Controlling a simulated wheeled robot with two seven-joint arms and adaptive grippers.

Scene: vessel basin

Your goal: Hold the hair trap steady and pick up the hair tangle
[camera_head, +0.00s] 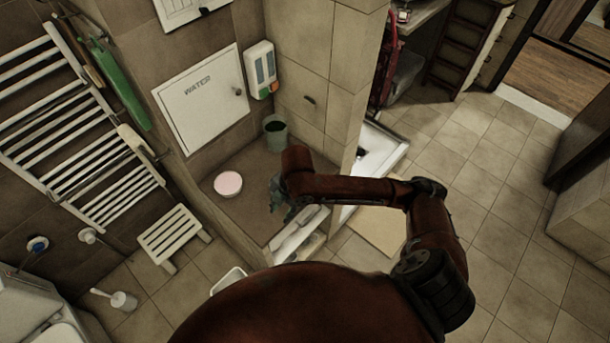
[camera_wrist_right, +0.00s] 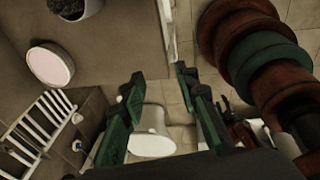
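I cannot make out a hair trap or a hair tangle for certain in either view. A round, pale pink-topped container (camera_head: 228,183) with a white rim sits on the brown ledge (camera_head: 237,218); it also shows at upper left in the right wrist view (camera_wrist_right: 50,64). I cannot tell whether it is the hair trap. My right gripper (camera_head: 280,198) is over the ledge, to the right of the container and apart from it. In the wrist view its green fingers (camera_wrist_right: 158,88) are spread with nothing between them. My left gripper is not in view.
A soap dispenser (camera_head: 261,70) and a white WATER panel (camera_head: 203,99) are on the walls. Open tiled floor lies to the right.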

